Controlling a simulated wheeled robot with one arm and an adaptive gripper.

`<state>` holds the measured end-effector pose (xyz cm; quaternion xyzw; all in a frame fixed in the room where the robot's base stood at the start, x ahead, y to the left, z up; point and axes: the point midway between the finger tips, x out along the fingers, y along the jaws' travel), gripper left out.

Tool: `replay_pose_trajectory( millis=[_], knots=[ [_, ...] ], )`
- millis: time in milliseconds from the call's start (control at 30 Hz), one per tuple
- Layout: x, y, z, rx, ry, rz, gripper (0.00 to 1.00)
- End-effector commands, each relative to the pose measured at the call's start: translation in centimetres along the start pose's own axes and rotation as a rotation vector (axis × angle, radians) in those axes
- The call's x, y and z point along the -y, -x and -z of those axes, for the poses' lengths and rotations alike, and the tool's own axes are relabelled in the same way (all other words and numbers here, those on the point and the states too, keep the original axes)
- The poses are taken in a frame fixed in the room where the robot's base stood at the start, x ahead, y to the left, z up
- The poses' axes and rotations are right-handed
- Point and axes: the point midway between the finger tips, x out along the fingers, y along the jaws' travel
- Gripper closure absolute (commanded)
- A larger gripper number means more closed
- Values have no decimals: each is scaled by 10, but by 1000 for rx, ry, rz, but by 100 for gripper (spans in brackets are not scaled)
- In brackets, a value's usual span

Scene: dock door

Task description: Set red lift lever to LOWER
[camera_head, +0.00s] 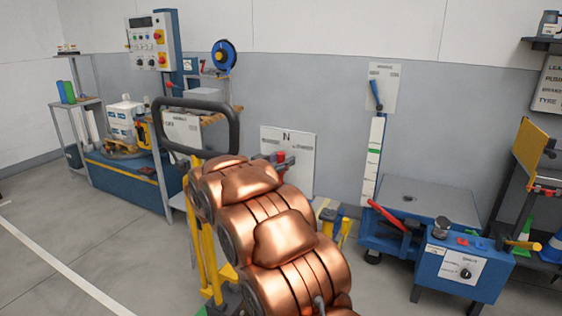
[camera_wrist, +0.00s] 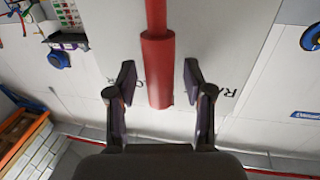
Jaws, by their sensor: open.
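In the wrist view a red lever (camera_wrist: 158,52) with a thicker cylindrical grip runs down in front of a pale plate (camera_wrist: 215,40). Dark letters including "RA" show on the plate beside the grip, partly hidden. My gripper (camera_wrist: 160,76) is open, with one finger on each side of the grip and a visible gap on both sides. In the head view a white plate (camera_head: 303,143) marked "N" stands on the wall side, with a small red part (camera_head: 281,155) and dark parts in front of it. My copper arm hides much of the area below.
A blue lift table (camera_head: 440,200) with a separate red handle (camera_head: 387,214) stands at the right. A black loop handle on a yellow frame (camera_head: 237,128) is close at the left. A blue lever (camera_head: 376,94) is on the wall. Open floor lies at the lower left.

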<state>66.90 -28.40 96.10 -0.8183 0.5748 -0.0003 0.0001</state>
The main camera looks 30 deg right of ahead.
Motion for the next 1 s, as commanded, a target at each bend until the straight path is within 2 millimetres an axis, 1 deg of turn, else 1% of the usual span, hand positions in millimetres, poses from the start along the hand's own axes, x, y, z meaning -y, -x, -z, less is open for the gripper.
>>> replay_pose_trajectory(
  millis=[100,600,1000],
  knots=[
    [0,0,0,0,0,0,48],
    [0,0,0,0,0,0,100],
    [0,0,0,1,0,0,100]
  ],
)
